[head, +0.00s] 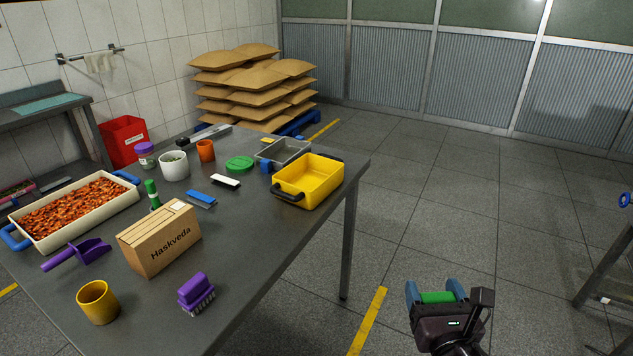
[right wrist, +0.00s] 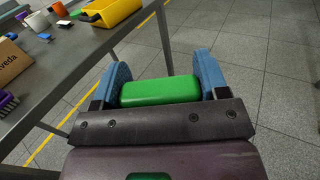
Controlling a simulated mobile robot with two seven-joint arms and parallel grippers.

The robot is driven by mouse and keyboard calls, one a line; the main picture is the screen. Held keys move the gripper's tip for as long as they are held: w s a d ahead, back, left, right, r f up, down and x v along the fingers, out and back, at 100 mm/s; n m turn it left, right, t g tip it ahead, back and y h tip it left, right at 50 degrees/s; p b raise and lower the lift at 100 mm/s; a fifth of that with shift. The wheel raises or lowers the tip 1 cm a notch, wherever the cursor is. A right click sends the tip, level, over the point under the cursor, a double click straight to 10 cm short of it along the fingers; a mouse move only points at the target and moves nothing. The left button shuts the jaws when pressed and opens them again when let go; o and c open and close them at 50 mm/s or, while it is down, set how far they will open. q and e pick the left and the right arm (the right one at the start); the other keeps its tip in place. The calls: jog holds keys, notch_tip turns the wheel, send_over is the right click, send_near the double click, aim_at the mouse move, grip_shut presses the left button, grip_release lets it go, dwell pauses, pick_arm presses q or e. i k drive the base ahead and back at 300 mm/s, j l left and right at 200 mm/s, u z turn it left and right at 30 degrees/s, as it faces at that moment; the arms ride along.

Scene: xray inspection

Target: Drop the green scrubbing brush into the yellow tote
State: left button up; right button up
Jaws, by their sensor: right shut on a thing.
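My right gripper (head: 437,295) is at the lower right of the head view, out over the floor, to the right of the table. Its blue fingers are shut on the green scrubbing brush (head: 437,298). The brush also shows as a green block between the fingers in the right wrist view (right wrist: 160,91); its bristles are hidden. The yellow tote (head: 322,196) stands upright near the right edge of the table, apart from the gripper, and looks empty. It also shows at the top of the right wrist view (right wrist: 118,14). My left gripper is not in view.
The grey table (head: 250,258) holds a grey tray (head: 292,147) behind the tote, a Haskveda box (head: 165,240), a purple brush (head: 196,292), an orange-brown cup (head: 98,302) and a white tray of red-brown pieces (head: 45,247). Open floor lies right of the table.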

aim_at(309, 179)
jog(key=i+l+u, duration=0.1)
jog(key=u, duration=0.85)
jog(key=l+u, duration=0.75)
jog(key=l, duration=0.55)
jog(key=l+u, duration=0.15)
jog(key=l, duration=0.6)
jog(key=k, duration=0.05)
